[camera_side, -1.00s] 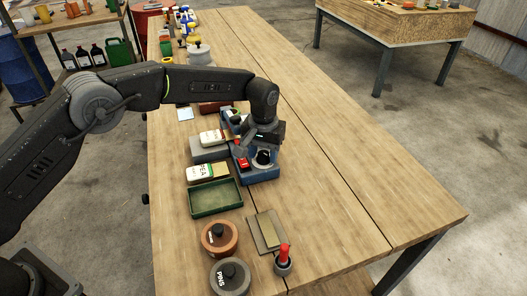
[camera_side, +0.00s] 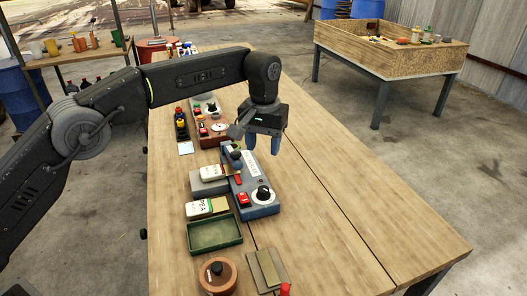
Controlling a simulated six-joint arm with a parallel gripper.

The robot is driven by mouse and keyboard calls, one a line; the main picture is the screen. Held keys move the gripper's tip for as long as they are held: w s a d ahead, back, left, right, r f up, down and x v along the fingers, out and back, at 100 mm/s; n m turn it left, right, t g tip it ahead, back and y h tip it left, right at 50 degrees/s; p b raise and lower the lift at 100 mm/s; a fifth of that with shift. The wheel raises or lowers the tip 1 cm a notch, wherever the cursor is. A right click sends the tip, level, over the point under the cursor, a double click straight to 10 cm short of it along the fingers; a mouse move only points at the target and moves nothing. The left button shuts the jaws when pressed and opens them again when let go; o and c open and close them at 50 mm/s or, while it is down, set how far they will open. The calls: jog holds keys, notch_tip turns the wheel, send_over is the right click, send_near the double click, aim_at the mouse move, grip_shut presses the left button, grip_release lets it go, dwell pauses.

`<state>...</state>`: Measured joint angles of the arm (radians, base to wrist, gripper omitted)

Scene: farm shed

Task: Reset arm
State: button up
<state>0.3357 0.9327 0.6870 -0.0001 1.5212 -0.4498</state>
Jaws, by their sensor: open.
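My gripper (camera_side: 262,146) is open and empty, pointing down above the far end of a blue control box (camera_side: 262,210). A gap of air seems to lie between the fingertips and the box. The box stands on the wooden table (camera_side: 330,205). It has a black knob on a white dial (camera_side: 263,194) at its near end, a red switch (camera_side: 243,199) beside it, and a white label. My arm reaches in from the left, with its wrist bent down.
Left of the box are seed packets (camera_side: 199,208) and a green tray (camera_side: 214,236). A brown panel box (camera_side: 210,130) stands behind. The table's right side is clear.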

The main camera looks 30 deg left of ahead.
dwell(0.4)
jog(key=s+a+r+t, duration=0.3)
jog(key=s+a+r, duration=1)
jog(key=s+r, duration=0.1)
jog(key=s+a+f+t, duration=0.1)
jog(key=s+a+f, duration=0.2)
jog(key=s, duration=0.7)
jog(key=s+a+f+m+t, duration=0.1)
jog(key=s+a+f, duration=0.2)
jog(key=s, duration=0.7)
jog(key=shift+s+a+f+t, duration=0.15)
jog(key=shift+f+t, duration=0.15)
jog(key=shift+f, duration=0.5)
